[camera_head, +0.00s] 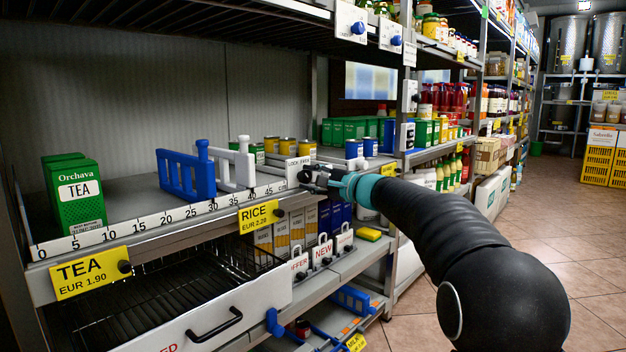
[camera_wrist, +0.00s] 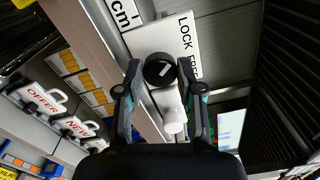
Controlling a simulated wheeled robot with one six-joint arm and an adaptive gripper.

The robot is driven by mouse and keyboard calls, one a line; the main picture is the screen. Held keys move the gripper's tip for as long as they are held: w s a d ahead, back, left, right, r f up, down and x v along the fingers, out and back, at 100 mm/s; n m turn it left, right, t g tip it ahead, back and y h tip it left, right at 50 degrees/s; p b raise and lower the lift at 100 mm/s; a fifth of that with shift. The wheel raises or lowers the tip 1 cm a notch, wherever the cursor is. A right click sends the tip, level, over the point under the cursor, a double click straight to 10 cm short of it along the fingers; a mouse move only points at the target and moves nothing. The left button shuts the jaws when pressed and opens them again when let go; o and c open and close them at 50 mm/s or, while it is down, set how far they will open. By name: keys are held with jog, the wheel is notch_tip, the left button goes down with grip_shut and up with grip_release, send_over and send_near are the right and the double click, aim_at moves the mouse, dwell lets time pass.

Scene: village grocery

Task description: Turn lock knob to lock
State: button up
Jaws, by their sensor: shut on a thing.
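The lock knob (camera_wrist: 160,70) is a round black knob with a short white line on its face, in the wrist view. It sits on a white plate (camera_wrist: 150,40) lettered LOCK and FREE. The white line slants up to the right; I cannot tell exactly which word it points at. My gripper (camera_wrist: 160,85) has its fingers on either side of the knob and is shut on it. In the head view the plate (camera_head: 297,166) is at the right end of the shelf's ruler edge, and my gripper (camera_head: 308,177) covers most of the knob.
A blue divider (camera_head: 186,176) and a white divider (camera_head: 234,166) stand on the shelf left of the plate. Green tea boxes (camera_head: 75,195) stand farther left. A yellow RICE tag (camera_head: 259,215) hangs below the edge. A white-fronted wire drawer (camera_head: 205,320) juts out lower left. The aisle floor (camera_head: 535,240) is clear.

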jog(key=shift+a+n, duration=0.2)
jog(key=shift+n, duration=0.5)
jog(key=shift+s, duration=0.1)
jog(key=o, duration=1.2)
jog(key=shift+a, duration=0.1)
jog(key=shift+c, duration=0.2)
jog(key=shift+d, duration=0.2)
jog(key=v, duration=1.2)
